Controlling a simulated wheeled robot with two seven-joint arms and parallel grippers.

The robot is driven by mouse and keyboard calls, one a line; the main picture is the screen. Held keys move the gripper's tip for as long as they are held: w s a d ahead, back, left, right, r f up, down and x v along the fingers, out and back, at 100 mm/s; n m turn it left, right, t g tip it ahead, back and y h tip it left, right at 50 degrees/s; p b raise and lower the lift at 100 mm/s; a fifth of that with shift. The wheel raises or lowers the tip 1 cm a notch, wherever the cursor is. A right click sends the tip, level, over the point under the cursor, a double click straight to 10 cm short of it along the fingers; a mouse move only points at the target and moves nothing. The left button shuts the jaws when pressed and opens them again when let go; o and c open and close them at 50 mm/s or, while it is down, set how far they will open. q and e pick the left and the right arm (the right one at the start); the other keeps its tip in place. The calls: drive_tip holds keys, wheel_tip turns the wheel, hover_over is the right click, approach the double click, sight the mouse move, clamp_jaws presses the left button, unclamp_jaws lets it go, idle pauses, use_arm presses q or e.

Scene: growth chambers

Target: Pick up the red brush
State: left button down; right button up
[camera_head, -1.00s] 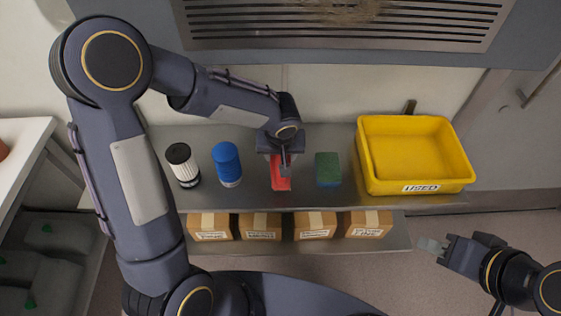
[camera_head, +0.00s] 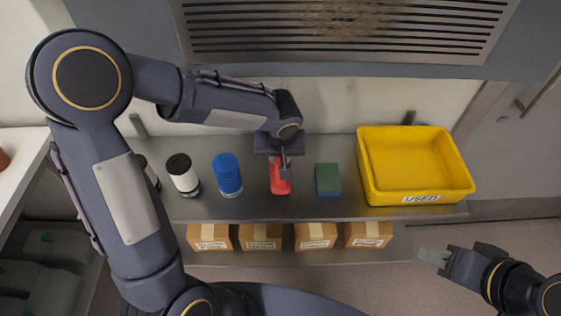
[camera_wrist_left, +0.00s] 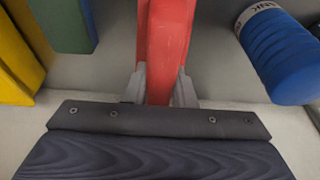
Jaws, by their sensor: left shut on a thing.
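The red brush (camera_head: 280,183) is on the grey metal shelf, between a blue cylinder and a green block. My left gripper (camera_head: 281,165) is over it from above, its fingers on both sides of the brush. In the left wrist view the red brush (camera_wrist_left: 165,45) runs between the two grey fingertips of the left gripper (camera_wrist_left: 160,88), which are shut on it. I cannot tell whether the brush is lifted off the shelf. My right gripper (camera_head: 432,257) is off to the lower right, away from the shelf; its finger gap is too small to make out.
On the shelf (camera_head: 330,207) stand white cylinders with dark tops (camera_head: 183,174), the blue cylinder (camera_head: 227,175), the green block (camera_head: 328,179) and a yellow bin (camera_head: 417,198) marked USED. Cardboard boxes (camera_head: 315,236) sit on a lower shelf. A vented panel (camera_head: 340,30) is above.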

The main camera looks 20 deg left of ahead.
use_arm(q)
drive_tip(key=s+r, duration=0.6)
drive_tip(key=shift+a, duration=0.25)
drive_tip(key=s+r+b, duration=0.1)
drive_tip(key=s+r, duration=0.2)
drive_tip(key=s, duration=0.4)
drive_tip(key=shift+s+a+r, duration=0.15)
drive_tip(key=shift+s+a, duration=0.15)
drive_tip(key=shift+s, duration=0.1)
drive_tip(key=c, duration=1.8)
unclamp_jaws()
drive_tip(key=shift+c, duration=1.4)
drive_tip(key=shift+w, duration=0.1)
